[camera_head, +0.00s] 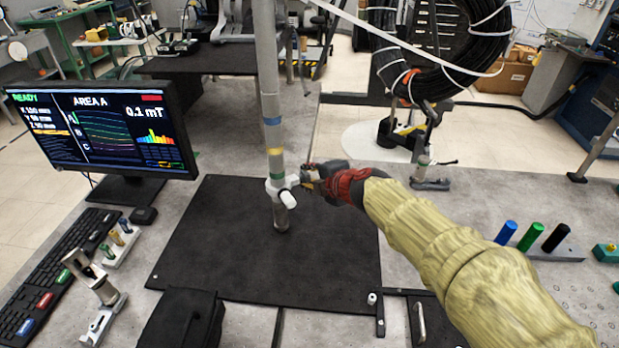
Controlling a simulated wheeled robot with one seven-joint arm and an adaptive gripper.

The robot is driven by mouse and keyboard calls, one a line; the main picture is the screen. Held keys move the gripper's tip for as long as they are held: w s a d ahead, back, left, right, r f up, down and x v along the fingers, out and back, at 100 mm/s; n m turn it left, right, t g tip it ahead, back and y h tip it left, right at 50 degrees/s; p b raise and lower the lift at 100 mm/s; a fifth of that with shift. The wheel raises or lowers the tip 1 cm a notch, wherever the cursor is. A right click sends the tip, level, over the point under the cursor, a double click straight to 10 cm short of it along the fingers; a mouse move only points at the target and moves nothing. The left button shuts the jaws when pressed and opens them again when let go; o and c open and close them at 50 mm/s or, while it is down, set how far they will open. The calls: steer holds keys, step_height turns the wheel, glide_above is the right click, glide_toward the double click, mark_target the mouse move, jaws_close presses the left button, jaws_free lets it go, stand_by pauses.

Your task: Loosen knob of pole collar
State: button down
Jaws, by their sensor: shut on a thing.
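The pole (270,105) stands upright over the black mat and has blue, yellow and green bands. A white pole collar (279,187) sits around its lower part, just below the green band. A white knob-like part of the collar (292,181) points toward the camera and right. My gripper (309,177) is at the right side of the collar, shut on a part there that I take to be the knob. The gripper and its red cover hide most of that part. My arm reaches in from the lower right in a yellow sleeve.
A monitor (98,130) and a keyboard (55,265) stand at the left. The black mat (330,265) is mostly clear around the pole. A large black cable coil (440,45) hangs behind my arm. Blue, green and black pegs (530,238) stand at the right.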

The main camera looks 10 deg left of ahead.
steer(key=shift+f+t, duration=0.1)
steer(key=shift+t, duration=0.2)
stand_by(0.4)
steer(key=c, duration=1.5)
jaws_free()
steer(key=v, duration=1.2)
steer(key=shift+d+f, duration=0.1)
steer(key=shift+d, duration=0.1)
